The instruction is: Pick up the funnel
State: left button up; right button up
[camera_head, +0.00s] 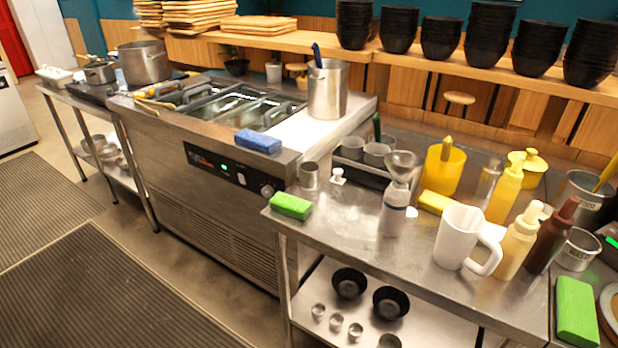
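A metal funnel (401,163) sits in the top of a whitish bottle (394,208) on the steel table, right of centre. Its wide cone faces up. The bottle stands upright near the table's front edge. Neither of my grippers shows in the head view.
The steel table (334,229) also holds a white pitcher (456,236), a yellow container (444,172), sauce bottles (520,243) and a green sponge (290,206). A metal tray (346,172) with cups is behind the funnel. Bare tabletop lies left of the bottle.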

aim_at(401, 177)
jog(key=z, duration=0.7)
jog(key=i+j+z, duration=0.15)
jog(key=j+z, duration=0.25)
jog(key=i+j+z, duration=0.1)
jog(key=j+z, duration=0.35)
jog(key=j, duration=0.15)
jog(key=j+z, duration=0.4)
jog(key=j, duration=0.15)
jog(key=j+z, duration=0.4)
jog(key=k+j, duration=0.05)
jog(key=j, duration=0.05)
